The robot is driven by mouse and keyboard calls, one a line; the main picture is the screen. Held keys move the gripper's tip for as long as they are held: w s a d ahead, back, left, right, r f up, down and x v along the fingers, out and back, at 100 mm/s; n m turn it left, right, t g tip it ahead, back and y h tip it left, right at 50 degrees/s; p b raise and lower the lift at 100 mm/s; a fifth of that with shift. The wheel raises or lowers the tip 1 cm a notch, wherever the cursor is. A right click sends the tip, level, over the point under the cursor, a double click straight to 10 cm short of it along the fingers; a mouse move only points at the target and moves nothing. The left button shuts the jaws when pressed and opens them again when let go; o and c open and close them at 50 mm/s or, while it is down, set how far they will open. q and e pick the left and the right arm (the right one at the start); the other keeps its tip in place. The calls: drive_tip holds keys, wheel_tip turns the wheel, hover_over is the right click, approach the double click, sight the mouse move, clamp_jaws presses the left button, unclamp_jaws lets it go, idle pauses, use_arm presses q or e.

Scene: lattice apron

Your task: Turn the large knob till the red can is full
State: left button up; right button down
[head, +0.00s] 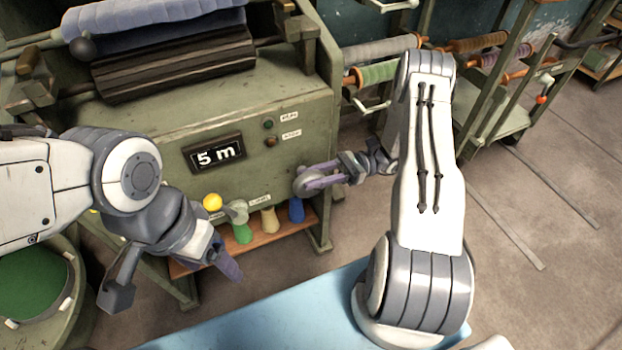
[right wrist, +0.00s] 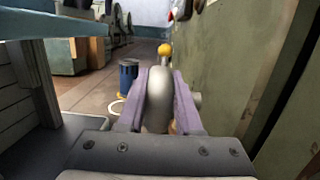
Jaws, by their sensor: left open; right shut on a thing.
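My right gripper (head: 318,179) is at the front of the green machine (head: 240,110), to the right of its display (head: 216,154), which reads "5 m". In the right wrist view its purple fingers (right wrist: 160,105) are shut on a rounded grey knob (right wrist: 158,92); I cannot tell whether this is the large knob. A smaller grey fitting (head: 237,211) and a yellow ball (head: 213,202) sit further left on the machine front. My left gripper (head: 172,278) is open and empty, low in front of the machine. I see no red can in either view.
A wooden shelf (head: 262,241) under the machine front holds green, beige and blue cones (head: 296,210). A light blue surface (head: 270,312) lies at the front. A green round container (head: 32,285) stands at the left. Spool racks (head: 490,125) stand at the right, with open floor before them.

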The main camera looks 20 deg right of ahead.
drive_tip(key=shift+f+y, duration=0.15)
drive_tip(key=shift+y, duration=0.45)
drive_tip(key=shift+d+y+p, duration=0.1)
drive_tip(key=shift+y+p, duration=0.25)
drive_tip(key=shift+y, duration=0.15)
drive_tip(key=c, duration=0.6)
unclamp_jaws()
